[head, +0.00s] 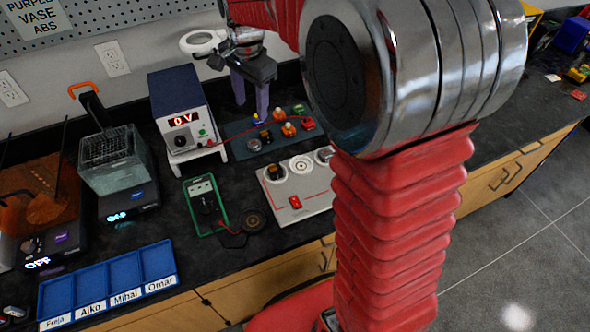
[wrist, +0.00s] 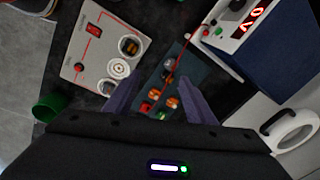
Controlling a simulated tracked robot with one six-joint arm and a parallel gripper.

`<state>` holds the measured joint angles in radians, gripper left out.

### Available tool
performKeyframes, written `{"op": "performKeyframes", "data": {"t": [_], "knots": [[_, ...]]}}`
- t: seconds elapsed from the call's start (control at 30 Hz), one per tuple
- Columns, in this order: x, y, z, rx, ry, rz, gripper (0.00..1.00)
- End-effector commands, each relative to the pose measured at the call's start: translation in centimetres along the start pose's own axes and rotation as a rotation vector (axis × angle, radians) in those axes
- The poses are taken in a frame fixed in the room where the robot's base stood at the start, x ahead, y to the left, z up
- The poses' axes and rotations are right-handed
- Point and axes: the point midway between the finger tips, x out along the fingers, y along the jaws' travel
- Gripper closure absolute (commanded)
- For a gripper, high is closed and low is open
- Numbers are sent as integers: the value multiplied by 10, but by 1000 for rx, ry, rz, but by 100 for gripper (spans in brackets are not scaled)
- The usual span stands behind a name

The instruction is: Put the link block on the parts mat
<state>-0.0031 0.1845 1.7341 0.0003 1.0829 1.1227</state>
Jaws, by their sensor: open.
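The dark teal parts mat (head: 236,129) lies on the black bench and bears several small blocks, among them orange (head: 288,130), yellow-topped (head: 258,118) and red-green (head: 307,123) ones. I cannot tell which piece is the link block. My gripper (head: 251,100) is above the mat's back left side, its two purple fingers pointing down, apart and with nothing between them that I can make out. In the wrist view the mat (wrist: 190,74) shows between and beyond the open fingers (wrist: 158,86), with small blocks on it.
A white panel (head: 300,205) with a red switch and round sockets stands in front of the mat. A power supply (head: 185,115) reading 0 V and a green meter (head: 204,203) are to the left. Blue labelled trays (head: 110,265) lie at front left. My arm hides the bench's right part.

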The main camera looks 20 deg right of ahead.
Motion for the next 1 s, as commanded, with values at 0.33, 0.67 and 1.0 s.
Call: {"op": "performKeyframes", "data": {"t": [0.33, 0.67, 1.0], "knots": [[-40, 46, 22, -230, 40, -63, 50], [-65, 92, 44, -448, 91, -113, 50], [-77, 140, 66, -671, 156, -154, 50]]}}
